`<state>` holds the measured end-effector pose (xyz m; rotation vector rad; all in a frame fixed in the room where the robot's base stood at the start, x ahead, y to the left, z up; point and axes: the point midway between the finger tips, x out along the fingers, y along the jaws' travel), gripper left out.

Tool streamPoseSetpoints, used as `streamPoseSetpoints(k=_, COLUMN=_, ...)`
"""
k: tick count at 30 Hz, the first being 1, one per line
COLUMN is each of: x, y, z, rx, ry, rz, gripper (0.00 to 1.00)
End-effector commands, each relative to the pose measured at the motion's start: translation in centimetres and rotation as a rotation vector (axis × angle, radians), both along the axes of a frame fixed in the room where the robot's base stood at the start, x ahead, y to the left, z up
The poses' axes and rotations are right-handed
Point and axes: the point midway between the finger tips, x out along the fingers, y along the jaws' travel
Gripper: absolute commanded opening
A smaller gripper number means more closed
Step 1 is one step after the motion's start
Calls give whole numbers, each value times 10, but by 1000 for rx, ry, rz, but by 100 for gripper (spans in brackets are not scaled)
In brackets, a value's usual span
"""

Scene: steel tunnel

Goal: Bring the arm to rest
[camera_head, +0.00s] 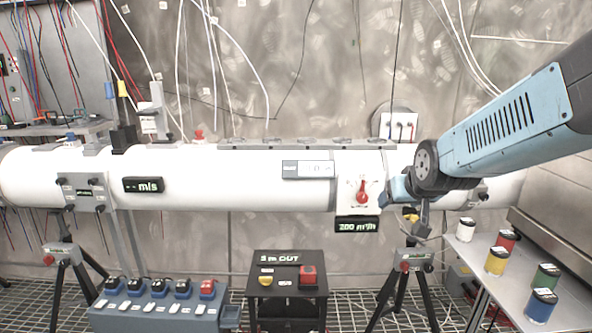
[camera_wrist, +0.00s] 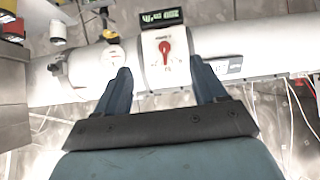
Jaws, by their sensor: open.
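My arm reaches in from the right in the head view, its light blue link ending at a dark joint. My gripper (camera_wrist: 160,72) is open and empty, its two dark blue fingers spread apart in the wrist view. It is partly hidden behind the arm in the head view. A red knob (camera_head: 362,191) on a white panel is on the white pipe, left of my arm's end. The knob (camera_wrist: 166,48) shows between and beyond the fingertips in the wrist view, apart from them.
The white pipe (camera_head: 230,178) runs across on tripods. A side table (camera_head: 483,265) with several coloured cans stands at the right. A black stand (camera_head: 287,262) with red and yellow buttons and a blue switch box (camera_head: 155,312) are below. Cables hang behind the pipe.

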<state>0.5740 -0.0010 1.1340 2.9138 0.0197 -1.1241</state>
Motion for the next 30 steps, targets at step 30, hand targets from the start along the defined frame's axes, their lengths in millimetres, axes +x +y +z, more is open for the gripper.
streamPoseSetpoints(k=30, x=-183, y=1, z=41, rx=9, ry=344, rz=-21, gripper=71)
